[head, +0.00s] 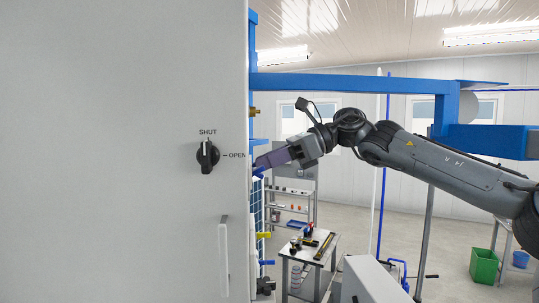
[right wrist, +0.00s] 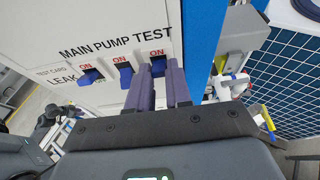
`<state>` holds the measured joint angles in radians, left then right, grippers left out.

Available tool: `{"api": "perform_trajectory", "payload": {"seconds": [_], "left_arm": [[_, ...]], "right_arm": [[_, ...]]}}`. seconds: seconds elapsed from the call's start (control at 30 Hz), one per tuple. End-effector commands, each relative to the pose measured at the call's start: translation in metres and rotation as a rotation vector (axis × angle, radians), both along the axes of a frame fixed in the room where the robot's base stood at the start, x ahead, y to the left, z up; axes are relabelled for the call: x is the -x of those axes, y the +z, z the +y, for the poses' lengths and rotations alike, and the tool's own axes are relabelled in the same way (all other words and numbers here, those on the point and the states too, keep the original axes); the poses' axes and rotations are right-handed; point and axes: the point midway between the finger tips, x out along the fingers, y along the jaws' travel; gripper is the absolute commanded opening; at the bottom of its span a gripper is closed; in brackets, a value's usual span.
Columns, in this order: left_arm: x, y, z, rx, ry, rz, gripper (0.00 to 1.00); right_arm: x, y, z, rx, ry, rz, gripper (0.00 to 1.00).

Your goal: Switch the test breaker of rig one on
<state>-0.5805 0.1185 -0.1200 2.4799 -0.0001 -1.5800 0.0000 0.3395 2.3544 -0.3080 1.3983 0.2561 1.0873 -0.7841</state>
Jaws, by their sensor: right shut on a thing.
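In the right wrist view, a white panel (right wrist: 205,18) carries three blue breaker levers in a row under the words MAIN, PUMP and TEST, each with a red ON above it. The rightmost, the test breaker (right wrist: 158,66), sits between the purple fingers of my right gripper (right wrist: 163,72), which is shut on it. The pump breaker (right wrist: 125,76) and main breaker (right wrist: 91,75) are beside it to the left. In the head view my right gripper (head: 268,159) reaches to the edge of a large grey cabinet. I cannot tell the test lever's position. My left gripper is out of view.
The grey cabinet door (head: 110,150) fills the left of the head view, with a black rotary knob (head: 207,156) pointing up to SHUT and a handle (head: 223,255). Blue frame beams (head: 350,84) run above and behind my arm. A workbench (head: 312,245) stands beyond.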

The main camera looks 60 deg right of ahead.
Motion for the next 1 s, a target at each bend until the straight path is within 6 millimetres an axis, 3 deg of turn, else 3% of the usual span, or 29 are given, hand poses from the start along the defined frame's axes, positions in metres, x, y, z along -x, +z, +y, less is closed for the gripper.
{"api": "perform_trajectory", "payload": {"seconds": [0.03,0.3,0.93,0.97,1.0], "left_arm": [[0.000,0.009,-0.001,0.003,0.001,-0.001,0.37],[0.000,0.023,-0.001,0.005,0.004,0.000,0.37],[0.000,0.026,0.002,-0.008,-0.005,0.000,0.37],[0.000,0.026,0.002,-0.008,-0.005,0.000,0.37],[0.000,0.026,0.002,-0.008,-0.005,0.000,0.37]], "right_arm": [[-0.001,0.006,0.000,0.022,-0.002,0.031,0.00],[-0.002,0.009,0.001,0.094,-0.001,0.140,0.00],[-0.003,0.008,0.002,0.121,0.001,0.181,0.00],[-0.003,0.008,0.002,0.121,0.001,0.181,0.20],[-0.003,0.008,0.002,0.121,0.001,0.181,0.27]]}}
